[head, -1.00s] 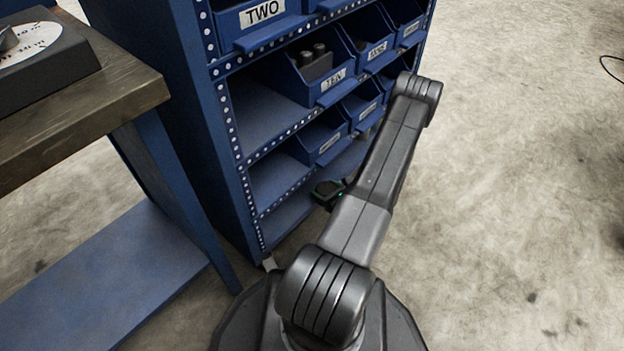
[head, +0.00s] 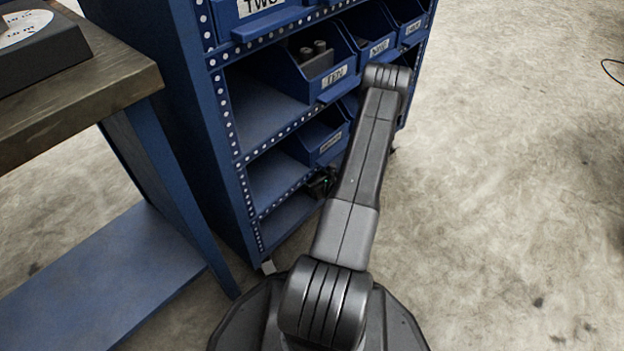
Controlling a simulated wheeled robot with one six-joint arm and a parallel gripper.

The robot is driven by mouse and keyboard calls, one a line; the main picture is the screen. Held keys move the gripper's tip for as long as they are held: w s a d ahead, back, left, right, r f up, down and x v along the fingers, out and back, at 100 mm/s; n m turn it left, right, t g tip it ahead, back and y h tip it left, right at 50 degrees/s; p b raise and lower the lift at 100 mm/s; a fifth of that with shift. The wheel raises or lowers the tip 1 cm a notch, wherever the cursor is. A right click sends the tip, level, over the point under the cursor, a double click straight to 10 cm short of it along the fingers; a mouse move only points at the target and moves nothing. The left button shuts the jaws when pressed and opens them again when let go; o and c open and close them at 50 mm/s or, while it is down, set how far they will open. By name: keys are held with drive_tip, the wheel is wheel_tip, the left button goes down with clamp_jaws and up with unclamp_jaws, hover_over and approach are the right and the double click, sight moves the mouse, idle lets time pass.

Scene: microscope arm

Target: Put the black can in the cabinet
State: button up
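The blue cabinet (head: 229,150) stands in front of me in the head view, with open shelf spaces at its left and labelled bins to the right. My arm reaches up across its front. A small dark part at the end of my arm shows left of the forearm, by the lower shelves; my gripper's fingers cannot be made out there. I cannot pick out a black can, and cannot tell whether the gripper holds one.
A bin (head: 336,88) holds dark cylindrical pieces. A lower bin (head: 326,146) sits partly behind my arm. A wooden-topped bench (head: 110,85) with a blue lower shelf (head: 110,275) stands close at the left. The floor (head: 510,200) at the right is open.

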drive_tip(key=shift+f, duration=0.15)
drive_tip(key=o, duration=1.2)
drive_tip(key=shift+o, duration=0.2)
drive_tip(key=shift+r, duration=0.25)
drive_tip(key=p+v, duration=0.4)
drive_tip(key=v, duration=0.8)
drive_tip(key=shift+f, duration=0.1)
